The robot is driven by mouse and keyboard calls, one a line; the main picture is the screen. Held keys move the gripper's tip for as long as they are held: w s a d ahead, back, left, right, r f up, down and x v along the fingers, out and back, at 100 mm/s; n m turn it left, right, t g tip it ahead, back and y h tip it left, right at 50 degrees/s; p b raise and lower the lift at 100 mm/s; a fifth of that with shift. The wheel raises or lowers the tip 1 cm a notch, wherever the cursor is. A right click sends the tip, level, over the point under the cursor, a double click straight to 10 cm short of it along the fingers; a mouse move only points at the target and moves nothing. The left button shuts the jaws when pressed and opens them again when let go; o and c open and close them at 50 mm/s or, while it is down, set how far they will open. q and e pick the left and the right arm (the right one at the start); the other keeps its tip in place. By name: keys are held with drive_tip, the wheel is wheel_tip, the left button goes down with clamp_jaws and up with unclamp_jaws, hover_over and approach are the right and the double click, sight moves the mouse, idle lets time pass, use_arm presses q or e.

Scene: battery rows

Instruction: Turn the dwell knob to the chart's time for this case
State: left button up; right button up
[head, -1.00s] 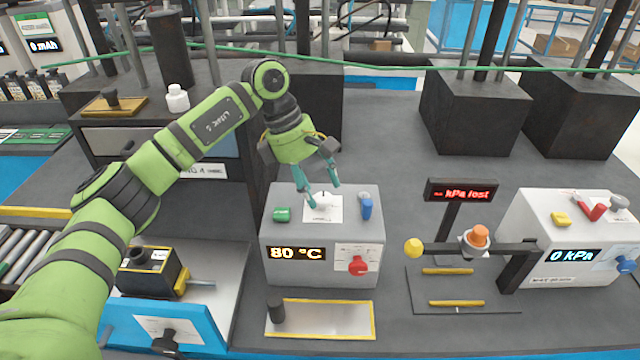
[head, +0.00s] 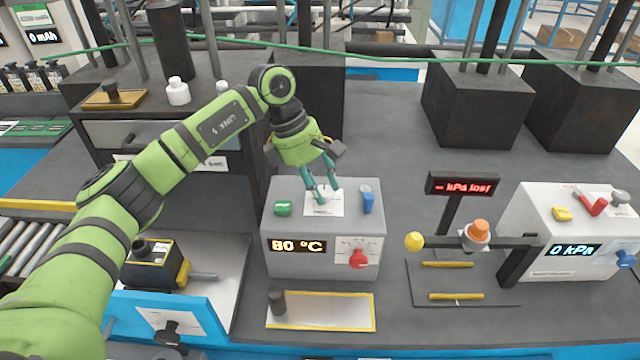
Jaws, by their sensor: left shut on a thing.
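A light grey control box (head: 285,260) stands in the middle with an "80 °C" display (head: 298,246). On its top is a printed white dial plate (head: 323,212) with a small pale knob (head: 324,196) on it, mostly covered by my fingers. My left gripper (head: 322,198) reaches down from above, shut on this knob. The dial's print is too small to read. A red knob (head: 359,260) sits on a second dial on the box's front. I cannot tell from the lettering which one is the dwell knob. My right gripper is not in view.
A green part (head: 283,208) and a blue part (head: 367,201) flank the top dial. A yellow-edged tray (head: 330,312) lies in front. To the right are a "kPa lost" sign (head: 463,186) and a "0 kPa" box (head: 530,215).

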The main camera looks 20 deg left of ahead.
use_arm(q)
drive_tip(key=shift+s+d+f+n+t+b, duration=0.1)
drive_tip(key=shift+n+t+b, duration=0.15)
drive_tip(key=shift+n+b, duration=0.3)
drive_tip(key=shift+f+n+t+b, duration=0.1)
drive_tip(key=shift+n+t+b, duration=0.15)
drive_tip(key=shift+n+b, duration=0.3)
drive_tip(key=n+t+b, duration=0.1)
drive_tip(key=n+b, duration=0.2)
drive_tip(key=shift+s, duration=0.1)
drive_tip(key=n+b, duration=0.1)
drive_tip(key=n, duration=0.1)
drive_tip(key=n+t+y+b, duration=0.1)
drive_tip(key=n+b, duration=0.1)
drive_tip(key=shift+s+d+r+y, duration=0.1)
drive_tip(key=shift+d+r+y, duration=0.05)
drive_tip(key=shift+y, duration=0.15)
drive_tip(key=shift+r+n+t+y+b, duration=0.1)
drive_tip(key=shift+n+t+y+b, duration=0.3)
drive_tip(key=shift+n, duration=0.7)
drive_tip(key=shift+r, duration=0.1)
drive_tip(key=o, duration=1.2)
drive_tip(key=shift+c, duration=0.2)
